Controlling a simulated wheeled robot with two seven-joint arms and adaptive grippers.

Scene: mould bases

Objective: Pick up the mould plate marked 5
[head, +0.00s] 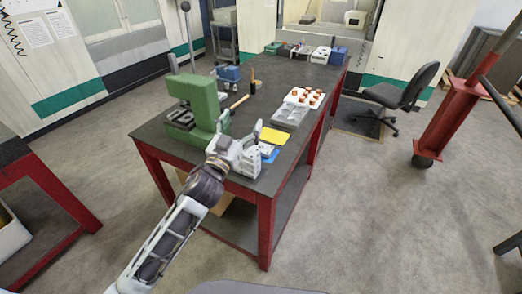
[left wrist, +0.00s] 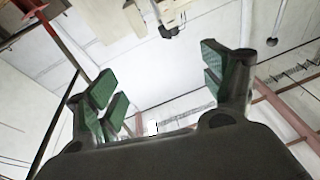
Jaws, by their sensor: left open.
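No number 5 can be read on anything in the head view, so I cannot tell which piece is the mould plate marked 5. A pale plate with orange-red parts (head: 303,97) and a grey-white plate or tray (head: 290,114) lie on the dark workbench (head: 215,183). My left gripper (head: 240,134) is over the bench's near end, beside the green press and left of the plates. In the left wrist view its green-padded fingers (left wrist: 157,76) are spread with nothing between them; that view faces the ceiling. My right gripper is not visible.
A green press (head: 203,100) stands left on the bench. A yellow sheet (head: 273,136) and a blue item (head: 270,155) lie by the gripper. Several coloured blocks, one blue (head: 338,55), line the far end.

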